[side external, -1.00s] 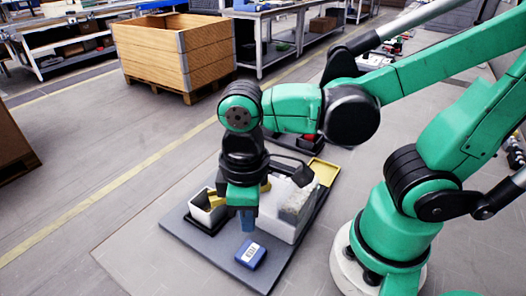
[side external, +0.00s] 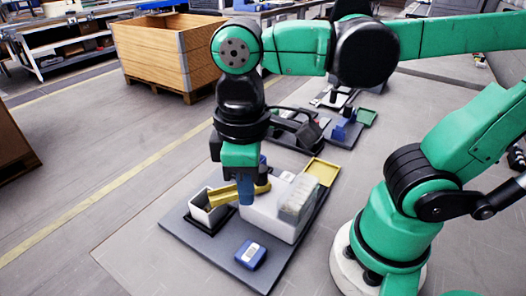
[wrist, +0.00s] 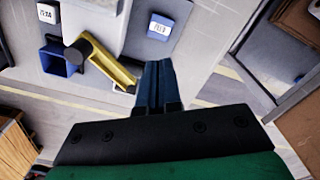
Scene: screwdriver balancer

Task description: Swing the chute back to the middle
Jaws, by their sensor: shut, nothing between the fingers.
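The yellow chute (side external: 228,194) runs from the side of the white housing (side external: 265,213) to the left, its outer end over the white open bin (side external: 207,208). My gripper (side external: 246,203) points down with its blue fingers together, in front of the chute in the side view and hiding part of it. In the wrist view the chute (wrist: 105,64) lies left of my shut fingers (wrist: 157,64), its outer end close beside them. I cannot tell whether they touch. The fingers hold nothing.
A blue box with a white label (side external: 250,254) sits on the grey base plate (side external: 215,255) in front. A yellow tray (side external: 322,171) is at the plate's back right. Another similar station (side external: 345,128) stands behind.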

